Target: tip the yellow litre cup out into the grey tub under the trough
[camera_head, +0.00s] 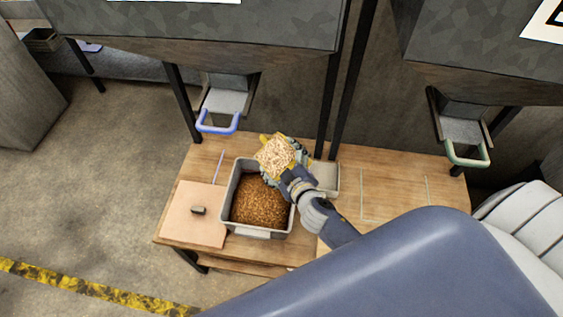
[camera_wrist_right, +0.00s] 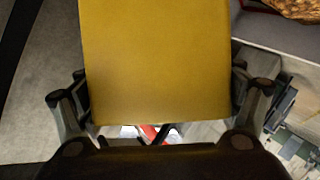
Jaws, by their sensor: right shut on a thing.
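My right gripper (camera_head: 286,164) is shut on the yellow litre cup (camera_head: 265,138). The cup's open top faces the head camera and shows pale grain inside it. The cup is over or beside the far right corner of the grey tub (camera_head: 230,190); its exact height above the rim is hard to tell. The tub stands on the wooden table and holds brown grain (camera_head: 260,207). The trough (camera_head: 228,98) with a blue handle is behind the tub. In the right wrist view the cup's yellow wall (camera_wrist_right: 155,60) fills the middle between the fingers. My left gripper is not in view.
A pinkish board (camera_head: 190,222) with a small dark block (camera_head: 198,210) lies left of the tub. A smaller pale container (camera_head: 327,178) stands right of it, partly behind my arm. Another trough with a green handle (camera_head: 467,155) is at right. The table's right part (camera_head: 395,185) is clear.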

